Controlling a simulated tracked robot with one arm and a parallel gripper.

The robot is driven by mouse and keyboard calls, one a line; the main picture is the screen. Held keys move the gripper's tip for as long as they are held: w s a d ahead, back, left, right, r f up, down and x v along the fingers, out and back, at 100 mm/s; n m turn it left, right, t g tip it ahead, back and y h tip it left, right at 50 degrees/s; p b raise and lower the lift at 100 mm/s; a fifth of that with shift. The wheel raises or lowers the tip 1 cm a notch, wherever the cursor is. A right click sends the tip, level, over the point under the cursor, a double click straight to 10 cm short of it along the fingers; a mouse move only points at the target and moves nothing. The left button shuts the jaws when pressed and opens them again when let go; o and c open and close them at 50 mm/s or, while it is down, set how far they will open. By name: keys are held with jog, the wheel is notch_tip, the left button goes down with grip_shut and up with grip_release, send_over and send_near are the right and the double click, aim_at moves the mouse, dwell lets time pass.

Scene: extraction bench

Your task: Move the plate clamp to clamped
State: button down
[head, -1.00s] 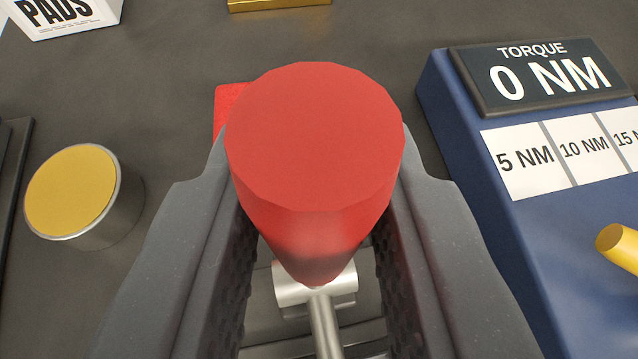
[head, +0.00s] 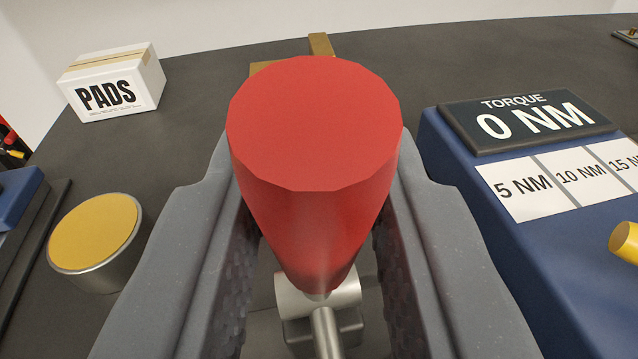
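The plate clamp shows as a red tapered handle (head: 314,125) on a metal rod with a silver cross-piece (head: 318,297) below it. The handle stands between the two grey fingers of my gripper (head: 315,215), which press against it from both sides. My gripper is shut on this red handle. The handle and fingers hide most of the clamp's base and whatever lies under it. I cannot read a clamped marking in this view.
A blue torque unit (head: 540,255) with a 0 NM display (head: 530,118) and a yellow knob (head: 626,242) is close at right. A yellow-topped round button (head: 95,232) is at left. A white PADS box (head: 112,82) stands behind it. Brass-coloured pieces (head: 320,44) lie beyond the handle.

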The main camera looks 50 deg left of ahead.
jog(key=shift+d+f, duration=0.2)
jog(key=shift+f, duration=0.05)
jog(key=c, duration=1.3)
grip_release()
jog(key=shift+o, duration=0.5)
jog(key=shift+r, duration=0.1)
jog(key=p+v, duration=0.2)
jog(key=v, duration=1.1)
jog(key=shift+s+d, duration=0.15)
jog(key=shift+d, duration=0.2)
